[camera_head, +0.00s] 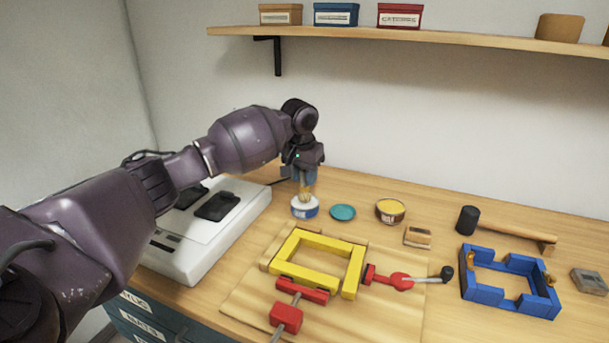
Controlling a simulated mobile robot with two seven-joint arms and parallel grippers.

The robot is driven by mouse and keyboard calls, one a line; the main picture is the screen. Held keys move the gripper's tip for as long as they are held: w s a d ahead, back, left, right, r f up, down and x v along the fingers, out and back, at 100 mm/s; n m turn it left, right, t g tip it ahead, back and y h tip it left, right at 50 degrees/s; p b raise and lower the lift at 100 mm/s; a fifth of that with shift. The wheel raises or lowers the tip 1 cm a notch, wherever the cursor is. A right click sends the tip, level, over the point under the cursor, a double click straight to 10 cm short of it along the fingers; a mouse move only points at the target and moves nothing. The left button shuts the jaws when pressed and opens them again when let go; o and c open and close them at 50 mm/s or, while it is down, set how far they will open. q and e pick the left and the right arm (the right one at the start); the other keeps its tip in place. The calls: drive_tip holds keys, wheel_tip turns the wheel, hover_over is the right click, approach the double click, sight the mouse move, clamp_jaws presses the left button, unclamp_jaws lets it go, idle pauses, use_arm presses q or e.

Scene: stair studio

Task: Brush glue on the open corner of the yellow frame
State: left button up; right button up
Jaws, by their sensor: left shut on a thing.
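The yellow frame (318,243) lies flat on a wooden work board (245,300), with red clamps at its front (287,316) and right side (401,281). A small gap seems to show near its front right corner, but I cannot be sure. My left gripper (303,178) is behind the frame, shut on a brush (306,194) pointing down. The brush's tan bristles are at the mouth of a white and blue glue pot (304,210); whether they dip into the glue I cannot tell. My right gripper is out of view.
A mallet (505,230) and a blue frame (490,296) are at right. A white device (185,255) stands under my left arm.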

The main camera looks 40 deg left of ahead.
use_arm(q)
drive_tip(key=shift+f, duration=0.15)
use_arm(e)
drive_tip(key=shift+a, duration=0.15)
use_arm(q)
drive_tip(key=shift+f, duration=0.3)
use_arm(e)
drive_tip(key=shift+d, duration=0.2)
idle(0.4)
use_arm(q)
drive_tip(key=shift+f, duration=0.15)
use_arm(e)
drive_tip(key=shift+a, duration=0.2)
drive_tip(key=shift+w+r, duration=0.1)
use_arm(q)
drive_tip(key=shift+r+p, duration=0.35)
drive_tip(key=shift+r, duration=0.2)
drive_tip(key=shift+r+p, duration=1.95)
drive_tip(key=shift+r, duration=1.1)
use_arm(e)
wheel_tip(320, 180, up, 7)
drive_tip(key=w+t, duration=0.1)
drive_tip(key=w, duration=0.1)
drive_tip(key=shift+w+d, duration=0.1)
